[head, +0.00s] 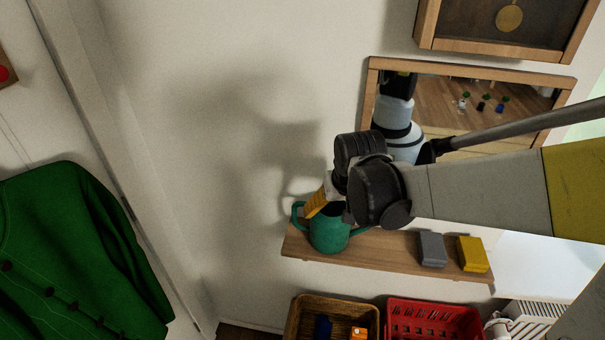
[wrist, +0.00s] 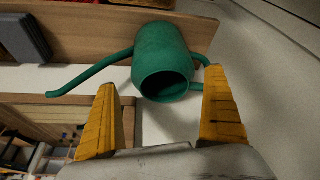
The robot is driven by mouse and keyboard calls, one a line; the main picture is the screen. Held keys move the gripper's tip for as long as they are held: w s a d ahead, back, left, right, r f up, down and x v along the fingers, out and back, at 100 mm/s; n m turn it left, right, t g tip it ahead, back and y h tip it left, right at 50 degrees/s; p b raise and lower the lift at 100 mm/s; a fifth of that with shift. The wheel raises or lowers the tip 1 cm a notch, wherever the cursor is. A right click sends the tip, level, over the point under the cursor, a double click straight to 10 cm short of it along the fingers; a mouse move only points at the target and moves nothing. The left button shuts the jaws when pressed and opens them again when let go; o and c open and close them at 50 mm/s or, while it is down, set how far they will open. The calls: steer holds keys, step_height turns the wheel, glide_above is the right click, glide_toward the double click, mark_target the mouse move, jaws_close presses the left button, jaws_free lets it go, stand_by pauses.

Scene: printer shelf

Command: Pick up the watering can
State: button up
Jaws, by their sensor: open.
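The green watering can (head: 328,236) stands at the left end of the wooden wall shelf. Its handle is on the left and its spout points right. In the wrist view, the can (wrist: 160,50) shows its open top toward me, with the spout to the left and the handle to the right. My gripper (head: 325,204) is over the can, open and empty. In the wrist view, its yellow fingers (wrist: 162,82) are spread wide, one below the spout and one overlapping the handle. I cannot tell whether either finger touches the can. My wrist hides part of the can's top in the head view.
A grey block (head: 432,249) and a yellow block (head: 472,254) lie to the right on the shelf (head: 390,255). A framed mirror (head: 470,140) hangs behind my arm. A brown basket (head: 300,318) and a red basket (head: 440,318) are below. The wall left of the shelf is bare.

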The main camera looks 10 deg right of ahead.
mark_target(328, 235)
steer(key=x, duration=0.2)
steer(key=b+x, duration=0.1)
steer(key=x, duration=0.1)
steer(key=b+x, duration=0.1)
steer(key=x, duration=0.1)
steer(key=shift+w+a+f, duration=0.15)
steer(key=shift+w+f, duration=0.05)
steer(key=shift+w, duration=0.25)
steer(key=c, duration=1.1)
